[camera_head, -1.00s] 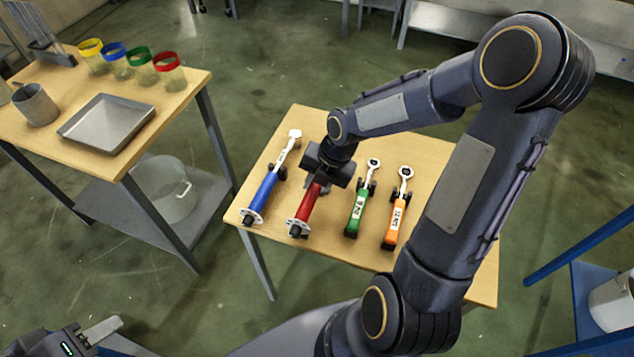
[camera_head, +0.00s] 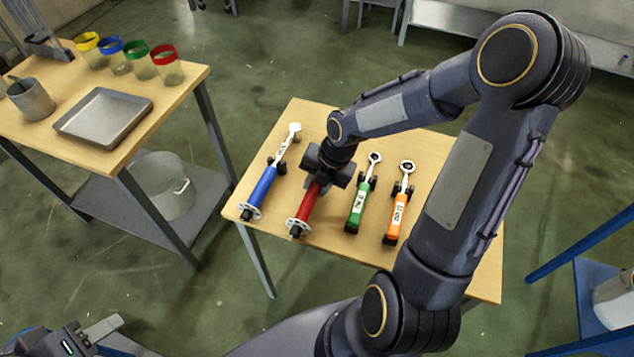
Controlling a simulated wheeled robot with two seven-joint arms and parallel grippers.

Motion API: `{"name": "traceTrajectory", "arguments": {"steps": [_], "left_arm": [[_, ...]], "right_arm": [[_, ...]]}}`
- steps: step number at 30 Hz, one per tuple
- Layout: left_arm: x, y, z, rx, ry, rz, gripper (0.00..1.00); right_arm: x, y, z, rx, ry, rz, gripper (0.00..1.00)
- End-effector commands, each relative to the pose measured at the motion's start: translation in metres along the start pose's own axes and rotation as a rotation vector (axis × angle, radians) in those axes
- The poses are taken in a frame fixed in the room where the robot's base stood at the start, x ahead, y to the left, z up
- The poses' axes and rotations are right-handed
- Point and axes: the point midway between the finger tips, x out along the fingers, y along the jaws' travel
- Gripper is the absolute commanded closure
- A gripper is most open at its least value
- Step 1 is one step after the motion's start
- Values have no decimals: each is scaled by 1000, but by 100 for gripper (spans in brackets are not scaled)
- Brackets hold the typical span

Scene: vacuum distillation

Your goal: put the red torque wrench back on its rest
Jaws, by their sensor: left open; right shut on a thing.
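The red torque wrench (camera_head: 307,209) lies between the blue and green wrenches on the wooden table (camera_head: 330,244), its handle end toward the table's front edge. My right gripper (camera_head: 322,182) reaches down from above and is shut on the red wrench near the upper end of its red handle. The gripper hides the wrench's head and whatever rest is under it, so I cannot tell whether the wrench touches a rest. My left gripper (camera_head: 95,335) is open and empty at the lower left corner, far from the wrenches.
A blue wrench (camera_head: 263,186) lies left of the red one; a green wrench (camera_head: 358,204) and an orange wrench (camera_head: 397,217) lie to its right, on small black rests. A side table at left holds a metal tray (camera_head: 103,117), a cup (camera_head: 31,99) and several colour-rimmed jars.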

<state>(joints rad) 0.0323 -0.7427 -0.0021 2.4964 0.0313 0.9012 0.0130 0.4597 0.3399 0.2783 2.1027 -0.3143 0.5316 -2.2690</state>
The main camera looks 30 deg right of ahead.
Motion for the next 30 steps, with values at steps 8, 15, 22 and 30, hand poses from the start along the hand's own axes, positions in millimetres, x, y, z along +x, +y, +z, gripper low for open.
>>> {"name": "traceTrajectory", "arguments": {"steps": [8,15,22,30], "left_arm": [[2,-1,1,0,0,0,56],[2,-1,1,0,0,0,56],[2,-1,1,0,0,0,56],[-2,1,-1,0,0,0,56]], "right_arm": [[2,0,0,0,-1,2,100],[2,0,0,0,0,1,55],[3,-1,0,0,0,0,47],[-15,-1,1,5,-2,0,47]]}}
